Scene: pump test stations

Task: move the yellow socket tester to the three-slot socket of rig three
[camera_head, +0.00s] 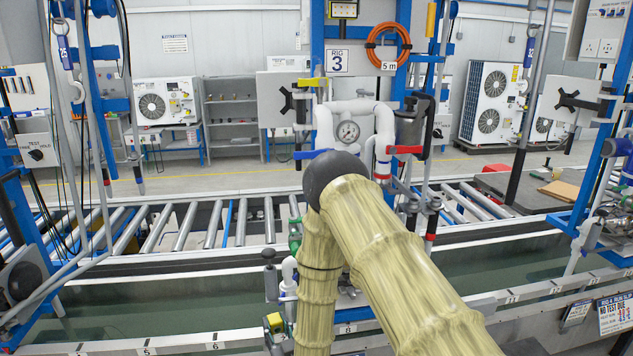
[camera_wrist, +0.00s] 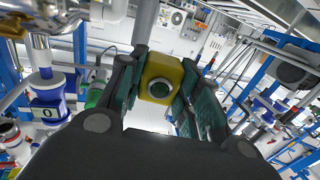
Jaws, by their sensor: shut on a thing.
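The yellow socket tester (camera_wrist: 157,65) is a yellow block with a round dark-green face in a pale ring. In the wrist view it sits between the green-padded fingers of my gripper (camera_wrist: 165,72), which is shut on it. In the head view my arm hides most of my gripper. A small yellow-and-green thing (camera_head: 274,322) shows low, left of my arm; I cannot tell for sure that it is the tester. Rig three carries a "3" sign (camera_head: 337,62) on its blue frame, behind my arm. I cannot make out its three-slot socket.
Rig three has white pipes with a gauge (camera_head: 348,132) and an orange hose coil (camera_head: 386,46). A roller conveyor (camera_head: 213,228) runs behind a water trough (camera_head: 150,292). A panel with sockets (camera_head: 598,47) stands at upper right. In the wrist view a blue-and-white "0" fitting (camera_wrist: 48,105) is at left.

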